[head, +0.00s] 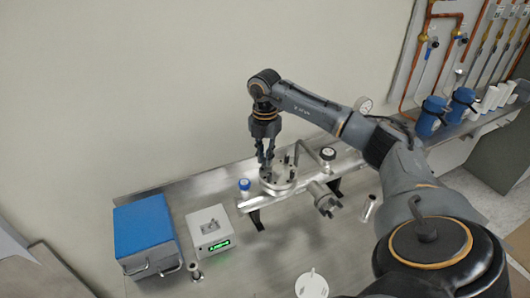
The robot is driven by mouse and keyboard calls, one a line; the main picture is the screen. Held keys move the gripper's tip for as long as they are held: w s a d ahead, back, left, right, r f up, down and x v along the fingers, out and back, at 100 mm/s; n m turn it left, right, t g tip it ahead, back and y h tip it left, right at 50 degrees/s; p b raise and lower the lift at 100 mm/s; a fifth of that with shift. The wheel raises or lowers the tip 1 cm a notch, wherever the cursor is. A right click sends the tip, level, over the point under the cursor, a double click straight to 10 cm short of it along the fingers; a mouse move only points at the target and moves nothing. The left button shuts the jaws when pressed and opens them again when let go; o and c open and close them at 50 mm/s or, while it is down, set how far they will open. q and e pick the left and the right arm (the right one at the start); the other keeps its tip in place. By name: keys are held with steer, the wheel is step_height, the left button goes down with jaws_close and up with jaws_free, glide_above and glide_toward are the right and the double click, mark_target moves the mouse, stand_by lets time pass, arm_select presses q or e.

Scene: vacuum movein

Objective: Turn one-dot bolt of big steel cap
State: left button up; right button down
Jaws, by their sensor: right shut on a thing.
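The big steel cap (277,184) is a round metal flange with several upright bolts, on a steel tube assembly above the bench. My right gripper (266,162) points down from above onto the cap's back left side. Its fingers are shut on a bolt there, which they mostly hide. The dot marks on the bolts are too small to read. My left gripper is not in view.
A blue-lidded box (143,226) and a white device with a green display (209,231) stand at the left of the bench. A blue-topped valve knob (244,184) and a black knob (328,154) flank the cap. Blue canisters (430,117) stand at the right.

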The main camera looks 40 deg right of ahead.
mark_target(265, 158)
steer(key=shift+r+m, duration=0.1)
steer(key=shift+m, duration=1.4)
steer(key=c, duration=1.6)
jaws_free()
steer(key=shift+c, duration=0.2)
step_height(265, 158, up, 12)
